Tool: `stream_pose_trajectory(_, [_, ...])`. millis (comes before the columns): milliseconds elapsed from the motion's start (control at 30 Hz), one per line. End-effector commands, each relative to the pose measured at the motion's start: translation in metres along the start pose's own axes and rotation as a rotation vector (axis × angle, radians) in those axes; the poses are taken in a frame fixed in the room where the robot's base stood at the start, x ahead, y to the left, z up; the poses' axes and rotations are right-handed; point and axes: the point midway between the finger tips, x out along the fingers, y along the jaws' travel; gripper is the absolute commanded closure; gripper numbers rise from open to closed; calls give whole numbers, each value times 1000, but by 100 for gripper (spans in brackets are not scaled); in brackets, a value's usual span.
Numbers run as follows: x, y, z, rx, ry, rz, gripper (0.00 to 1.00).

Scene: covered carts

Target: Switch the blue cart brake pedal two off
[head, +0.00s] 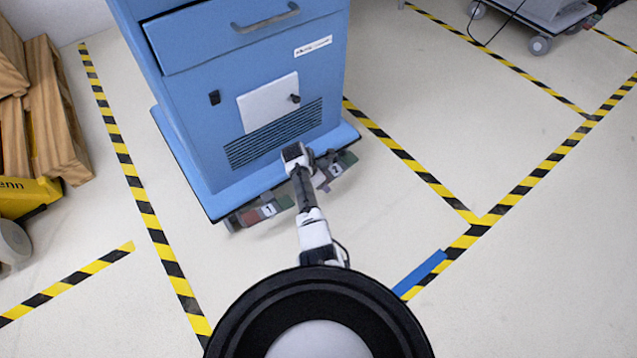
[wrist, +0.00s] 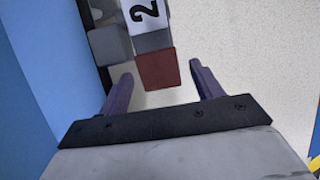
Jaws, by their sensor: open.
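The blue cart (head: 205,125) stands ahead of me, with brake pedals low along its near edge. Brake pedal two (head: 335,169) is at the right, with a white "2" label and a green end; its other end is largely hidden by my gripper (head: 320,163). In the wrist view, pedal two (wrist: 146,14) shows its "2" label and a red end block (wrist: 156,70). My gripper (wrist: 161,72) is open, with the red block appearing between its fingers. I see a gap on each side; contact and depth are unclear. Brake pedal one (head: 268,210), labelled "1", is at the left.
The cart has a drawer handle (head: 265,18) and a white panel (head: 268,103). Wooden pallets (head: 52,115) and a yellow object (head: 25,197) stand at left. A grey wheeled cart (head: 548,15) is at far right. Floor around the blue cart is mostly clear, with striped tape.

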Motion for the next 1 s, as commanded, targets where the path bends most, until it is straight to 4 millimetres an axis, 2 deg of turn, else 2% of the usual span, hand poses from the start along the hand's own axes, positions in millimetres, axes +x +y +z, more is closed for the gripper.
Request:
stream_pose_trajectory(300, [1, 0, 0, 0, 0, 0, 36])
stream_pose_trajectory(767, [1, 0, 0, 0, 1, -1, 96])
stream_pose_trajectory(1000, [-8, -1, 6, 2, 69, -4, 97])
